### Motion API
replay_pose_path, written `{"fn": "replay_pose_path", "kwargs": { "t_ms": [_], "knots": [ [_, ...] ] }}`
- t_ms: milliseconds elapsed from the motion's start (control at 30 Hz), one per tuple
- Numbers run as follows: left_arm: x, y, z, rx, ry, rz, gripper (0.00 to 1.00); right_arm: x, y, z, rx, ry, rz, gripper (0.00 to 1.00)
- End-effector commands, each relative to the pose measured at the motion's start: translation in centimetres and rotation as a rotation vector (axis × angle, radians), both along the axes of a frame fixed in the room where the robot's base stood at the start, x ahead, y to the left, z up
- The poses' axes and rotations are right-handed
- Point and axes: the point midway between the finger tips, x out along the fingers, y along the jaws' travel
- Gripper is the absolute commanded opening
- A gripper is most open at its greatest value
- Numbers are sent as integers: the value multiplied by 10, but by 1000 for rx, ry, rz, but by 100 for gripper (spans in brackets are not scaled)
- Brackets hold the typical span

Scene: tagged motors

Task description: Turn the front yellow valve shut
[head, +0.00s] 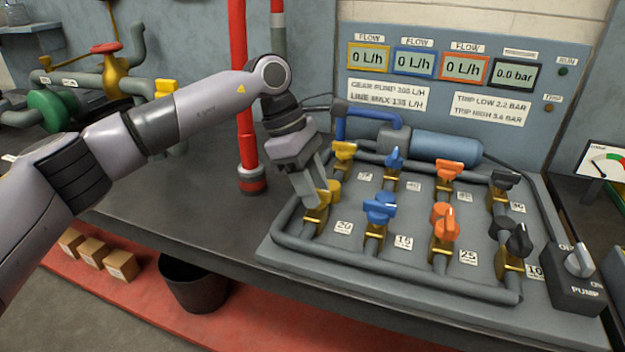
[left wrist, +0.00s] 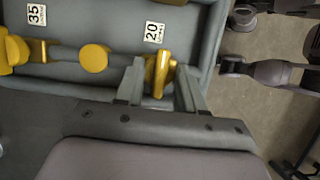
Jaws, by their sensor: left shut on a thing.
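The front yellow valve (head: 330,192) stands at the front left of the grey pipe board (head: 390,262), by the label 20. My left gripper (head: 318,194) reaches down over it from the left and is shut on its handle; the fingers partly hide the valve in the head view. In the left wrist view, the yellow handle (left wrist: 158,72) lies between the two fingers of my left gripper (left wrist: 160,85). The back yellow valve (head: 343,152) stands behind it near the label 35.
Blue (head: 380,208), orange (head: 443,220) and black (head: 518,240) valves stand to the right in the front row. A red post (head: 243,100) rises close behind my left arm. A pump switch box (head: 575,285) sits at the right. All flow displays (head: 369,58) read 0.

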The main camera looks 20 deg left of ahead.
Motion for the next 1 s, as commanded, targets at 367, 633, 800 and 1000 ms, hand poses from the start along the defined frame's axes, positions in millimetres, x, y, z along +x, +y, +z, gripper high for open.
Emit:
{"fn": "replay_pose_path", "kwargs": {
  "t_ms": [367, 633, 800, 1000],
  "knots": [
    [0, 0, 0, 0, -1, -14, 8, 0, 0, 1, 1, 0, -1, 43],
    [0, 0, 0, 1, -1, -13, 62, 0, 0, 1, 1, -1, -1, 43],
    [0, 0, 0, 0, -1, -12, 62, 0, 0, 1, 1, -1, -1, 43],
    [1, 7, 18, 0, -4, -10, 62, 0, 0, 2, 1, 0, -1, 43]
  ]
}}
